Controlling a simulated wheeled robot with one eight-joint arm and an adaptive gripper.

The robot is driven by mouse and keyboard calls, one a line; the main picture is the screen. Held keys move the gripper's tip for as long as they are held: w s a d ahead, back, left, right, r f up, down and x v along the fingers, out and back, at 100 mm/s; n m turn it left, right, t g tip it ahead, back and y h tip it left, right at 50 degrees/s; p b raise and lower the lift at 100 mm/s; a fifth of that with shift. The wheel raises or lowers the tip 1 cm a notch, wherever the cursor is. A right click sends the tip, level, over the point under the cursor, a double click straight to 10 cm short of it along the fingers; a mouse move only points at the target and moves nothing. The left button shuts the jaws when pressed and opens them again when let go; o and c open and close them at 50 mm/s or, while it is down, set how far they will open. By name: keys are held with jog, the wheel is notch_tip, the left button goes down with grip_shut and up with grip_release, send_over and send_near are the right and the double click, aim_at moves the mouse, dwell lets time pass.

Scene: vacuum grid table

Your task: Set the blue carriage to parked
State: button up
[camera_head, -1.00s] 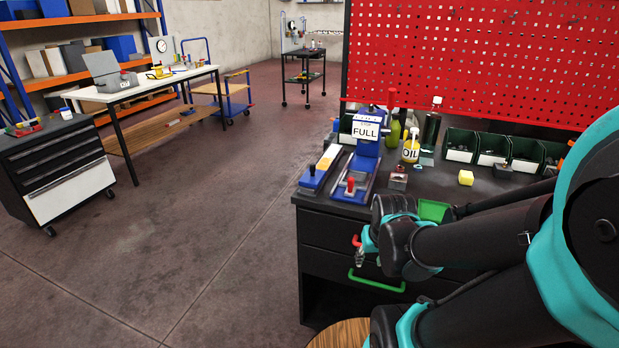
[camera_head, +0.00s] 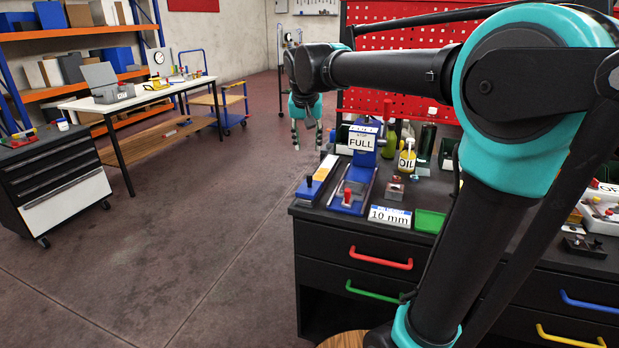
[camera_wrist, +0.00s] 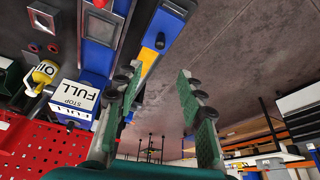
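A blue block with a dark knob (camera_head: 309,184), probably the blue carriage, sits at the near end of a yellow-and-white strip (camera_head: 324,165) on the dark bench. The wrist view shows this blue block (camera_wrist: 154,40) at the top, with the yellow strip (camera_wrist: 149,66) below it. To its right stands a blue fixture (camera_head: 364,158) with a FULL STOP sign (camera_head: 361,142) and a red-knobbed grey slide (camera_head: 349,194). My gripper (camera_head: 307,142) is open and empty, raised near the bench's left edge. Its two green-padded fingers (camera_wrist: 160,105) are apart in the wrist view. I cannot read any parked mark.
A yellow OIL bottle (camera_head: 407,160) and green bottles stand right of the fixture. A 10 mm sign (camera_head: 390,216) and a green tray (camera_head: 430,221) lie near the front edge. The red pegboard (camera_head: 400,95) rises behind. Open floor lies left of the bench.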

aim_at(309, 175)
jog(key=x, duration=1.6)
jog(key=shift+f, duration=0.2)
jog(key=shift+c, duration=0.6)
grip_shut()
